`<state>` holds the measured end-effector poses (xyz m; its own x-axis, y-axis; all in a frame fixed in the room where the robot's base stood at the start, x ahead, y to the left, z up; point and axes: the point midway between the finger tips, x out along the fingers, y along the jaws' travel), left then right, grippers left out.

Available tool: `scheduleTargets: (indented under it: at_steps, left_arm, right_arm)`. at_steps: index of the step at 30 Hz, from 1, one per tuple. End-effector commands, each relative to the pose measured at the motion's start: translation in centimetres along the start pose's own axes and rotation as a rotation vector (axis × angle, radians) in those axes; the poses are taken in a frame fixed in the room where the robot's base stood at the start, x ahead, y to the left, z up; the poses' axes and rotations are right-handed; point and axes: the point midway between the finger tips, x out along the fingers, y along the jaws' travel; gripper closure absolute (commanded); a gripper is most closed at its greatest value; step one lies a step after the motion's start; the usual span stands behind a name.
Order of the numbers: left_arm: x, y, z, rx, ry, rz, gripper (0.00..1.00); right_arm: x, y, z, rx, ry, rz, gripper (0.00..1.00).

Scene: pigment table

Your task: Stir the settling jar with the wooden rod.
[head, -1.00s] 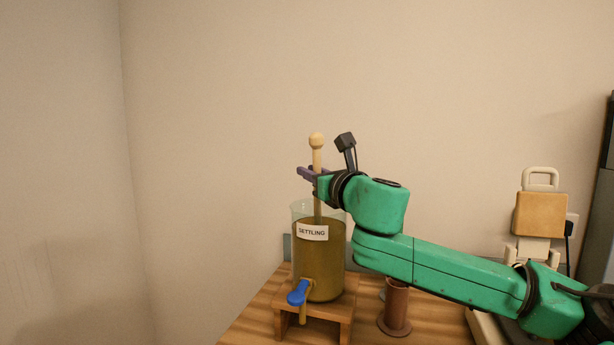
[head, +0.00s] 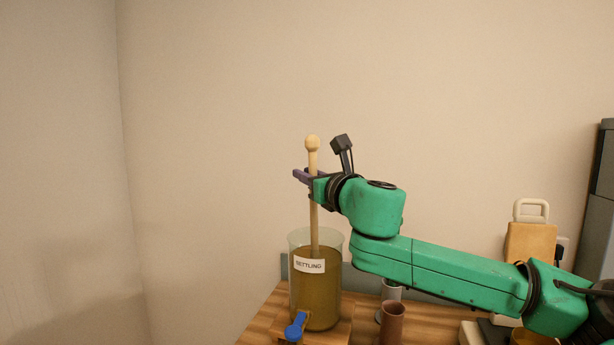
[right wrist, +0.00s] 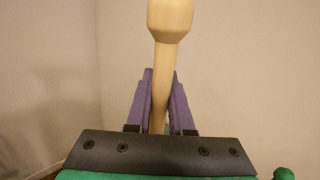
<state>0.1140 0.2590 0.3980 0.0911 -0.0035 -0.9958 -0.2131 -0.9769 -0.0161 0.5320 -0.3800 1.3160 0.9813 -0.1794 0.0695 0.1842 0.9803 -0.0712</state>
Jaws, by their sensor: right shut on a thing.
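The settling jar (head: 316,290) is a clear glass vessel of murky olive-brown liquid with a white "SETTLING" label and a blue tap (head: 295,326) low at its front. The pale wooden rod (head: 313,215) stands nearly upright, its round knob on top, its shaft passing down through the jar's open mouth. Its lower end is hidden at or below the liquid. My right gripper (head: 309,178) is shut on the rod below the knob, well above the jar's rim. The right wrist view shows the rod (right wrist: 160,85) between the purple fingers (right wrist: 160,100). My left gripper is out of view.
The jar stands on a wooden stand on the wooden table (head: 362,290). A brown cylinder (head: 392,322) and a grey one (head: 391,290) stand right of the jar, under my arm. A tan-and-white device (head: 530,240) is at the right. The wall behind is bare.

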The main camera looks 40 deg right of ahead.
Motion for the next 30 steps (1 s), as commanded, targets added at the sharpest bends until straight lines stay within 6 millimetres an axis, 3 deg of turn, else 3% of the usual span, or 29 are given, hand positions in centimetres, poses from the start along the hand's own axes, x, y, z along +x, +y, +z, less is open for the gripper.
scheduleTargets:
  at_steps: [3, 30]
  left_arm:
    - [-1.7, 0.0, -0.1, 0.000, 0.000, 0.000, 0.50]
    - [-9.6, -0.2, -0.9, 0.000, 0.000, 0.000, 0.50]
  right_arm:
    - [0.0, 0.0, 1.8, -0.001, 0.000, 0.000, 1.00]
    - [0.0, 0.0, 10.1, 0.000, 0.000, 0.000, 1.00]
